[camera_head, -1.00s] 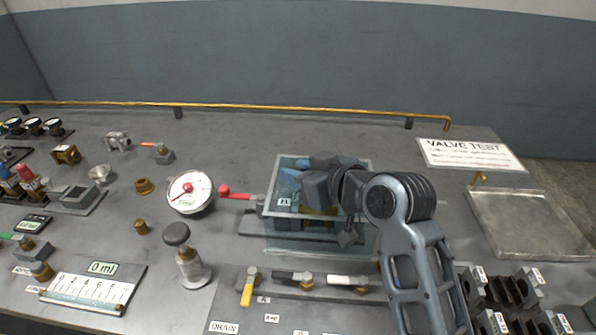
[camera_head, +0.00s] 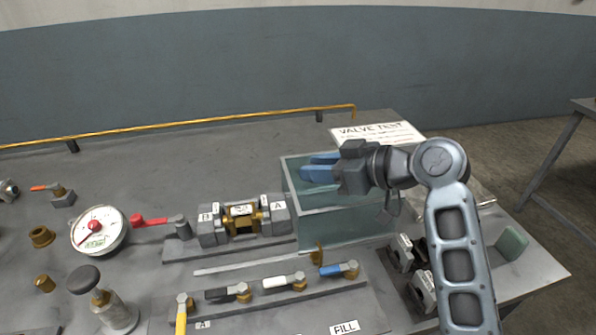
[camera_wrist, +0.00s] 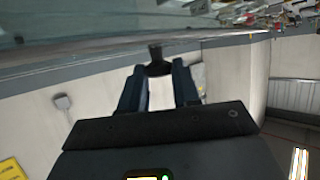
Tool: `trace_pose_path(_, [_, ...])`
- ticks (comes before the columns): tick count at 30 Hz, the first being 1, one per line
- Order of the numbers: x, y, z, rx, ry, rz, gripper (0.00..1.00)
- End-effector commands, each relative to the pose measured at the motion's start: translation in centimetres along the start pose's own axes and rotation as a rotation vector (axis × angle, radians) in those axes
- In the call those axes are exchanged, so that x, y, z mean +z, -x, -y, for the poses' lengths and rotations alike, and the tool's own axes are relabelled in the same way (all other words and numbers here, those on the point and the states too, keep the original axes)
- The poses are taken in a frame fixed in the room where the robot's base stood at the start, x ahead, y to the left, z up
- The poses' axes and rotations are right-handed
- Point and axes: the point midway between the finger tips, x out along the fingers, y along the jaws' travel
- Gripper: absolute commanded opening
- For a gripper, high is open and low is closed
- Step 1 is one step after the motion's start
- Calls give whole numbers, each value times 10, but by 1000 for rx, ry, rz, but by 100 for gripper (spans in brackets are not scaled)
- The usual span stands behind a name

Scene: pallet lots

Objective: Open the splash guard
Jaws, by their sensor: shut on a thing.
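The splash guard (camera_head: 345,225) is a clear, greenish box on the bench. It stands to the right of the grey valve block (camera_head: 213,224) with the brass middle and the labels A and B, which is uncovered. My gripper (camera_head: 318,168) is at the top of the guard, its blue fingers reaching in from the right. In the wrist view my gripper (camera_wrist: 158,76) has its fingers closed about a small dark knob (camera_wrist: 156,55). In the head view my fingers and wrist hide that knob.
A red-handled lever (camera_head: 150,221) and a dial gauge (camera_head: 98,230) are left of the block. Several coloured levers (camera_head: 285,280) line the front. The VALVE TEST sign (camera_head: 376,133) lies behind my wrist. Small black-and-white parts (camera_head: 408,255) sit beside my arm.

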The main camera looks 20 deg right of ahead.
Motion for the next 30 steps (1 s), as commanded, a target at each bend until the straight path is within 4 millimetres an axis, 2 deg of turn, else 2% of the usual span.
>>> trace_pose_path(11, [1,2,-2,0,-1,1,0])
trace_pose_path(12, [1,2,-2,0,-1,1,33])
trace_pose_path(18, [1,2,-2,0,0,1,52])
trace_pose_path(26, [1,3,-2,0,-1,0,54])
trace_pose_path(30, [1,13,-3,3,-1,-1,54])
